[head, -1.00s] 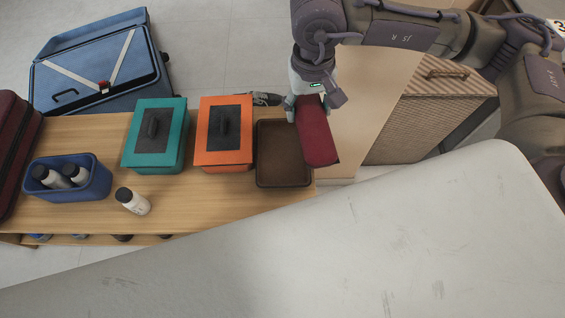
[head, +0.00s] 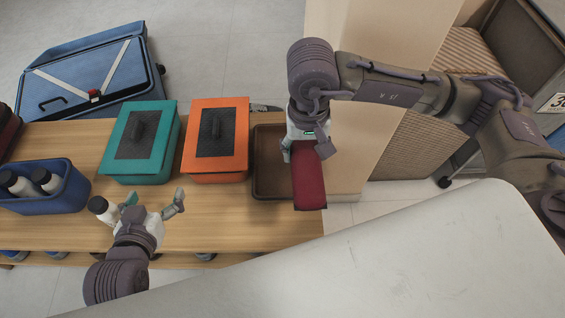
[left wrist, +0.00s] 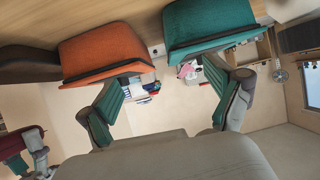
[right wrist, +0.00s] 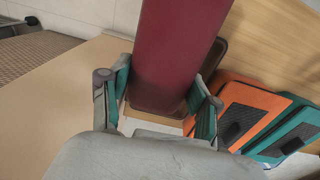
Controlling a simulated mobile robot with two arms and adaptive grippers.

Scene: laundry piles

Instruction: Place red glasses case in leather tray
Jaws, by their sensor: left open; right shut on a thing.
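The red glasses case (head: 309,180) is in my right gripper (head: 306,147), which is shut on it. The case hangs over the right side of the brown leather tray (head: 261,191) and hides part of it; I cannot tell the gap below. In the right wrist view the case (right wrist: 178,45) fills the space between the fingers, with the tray rim (right wrist: 214,58) behind. My left gripper (head: 155,202) is open and empty over the front of the table, in front of the teal box. The case (left wrist: 14,142) also shows at the left wrist view's left edge.
An orange lidded box (head: 216,140) stands directly left of the tray, then a teal lidded box (head: 140,142). A blue bin (head: 60,195) holds bottles. A pale surface (head: 400,260) fills the foreground.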

